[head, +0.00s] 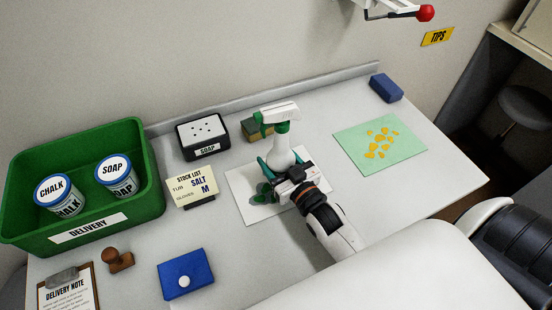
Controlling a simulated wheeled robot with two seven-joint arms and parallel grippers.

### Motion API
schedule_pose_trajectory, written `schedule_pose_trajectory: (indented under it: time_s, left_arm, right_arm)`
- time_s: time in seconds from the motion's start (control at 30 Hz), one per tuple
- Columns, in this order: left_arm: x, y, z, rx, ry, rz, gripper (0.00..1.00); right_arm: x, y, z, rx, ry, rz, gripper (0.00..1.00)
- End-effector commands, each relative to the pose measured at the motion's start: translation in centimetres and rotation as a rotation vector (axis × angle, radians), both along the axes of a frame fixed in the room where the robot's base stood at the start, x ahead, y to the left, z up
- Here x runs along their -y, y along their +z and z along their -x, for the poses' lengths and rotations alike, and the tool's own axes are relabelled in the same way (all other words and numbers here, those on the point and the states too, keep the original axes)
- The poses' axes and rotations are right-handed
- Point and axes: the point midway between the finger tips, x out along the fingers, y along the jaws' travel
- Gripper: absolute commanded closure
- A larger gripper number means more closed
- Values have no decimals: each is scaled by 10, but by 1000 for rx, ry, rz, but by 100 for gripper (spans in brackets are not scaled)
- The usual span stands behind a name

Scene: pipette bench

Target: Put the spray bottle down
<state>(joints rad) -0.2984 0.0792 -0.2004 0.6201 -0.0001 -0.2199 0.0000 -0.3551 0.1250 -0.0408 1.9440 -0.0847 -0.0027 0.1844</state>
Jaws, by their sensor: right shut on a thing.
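The spray bottle (282,157) is white with a green trigger and a white head. It stands upright over a white sheet (238,186) in the middle of the bench. My right gripper (281,172) is shut on its lower body, with dark green fingers around it. I cannot tell whether the bottle's base touches the sheet, since the gripper hides it. Dark green blots (264,196) show on the sheet left of the gripper. My left gripper is not in view.
A green delivery crate (142,157) with two labelled tubs stands at left. A soap box (203,136), a stock list card (190,184) and a sponge (254,131) are nearby. A green mat (352,139) with orange pieces lies right. A blue box (185,275) sits in front.

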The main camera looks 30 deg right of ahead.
Motion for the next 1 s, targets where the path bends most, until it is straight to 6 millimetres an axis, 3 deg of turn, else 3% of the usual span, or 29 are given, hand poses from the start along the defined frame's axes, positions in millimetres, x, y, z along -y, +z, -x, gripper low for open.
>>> schedule_pose_trajectory:
  time_s: [0.43,0.47,0.57,0.93,1.0]
  left_arm:
    - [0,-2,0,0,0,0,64]
    - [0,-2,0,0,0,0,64]
    - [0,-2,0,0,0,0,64]
    - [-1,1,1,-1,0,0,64]
    - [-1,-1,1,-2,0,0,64]
  right_arm:
    - [0,-5,-1,7,0,-1,86]
    - [0,-7,0,2,0,0,34]
    - [0,-6,0,2,0,0,18]
    - [0,-1,0,4,0,0,16]
    - [1,-4,7,1,0,0,16]
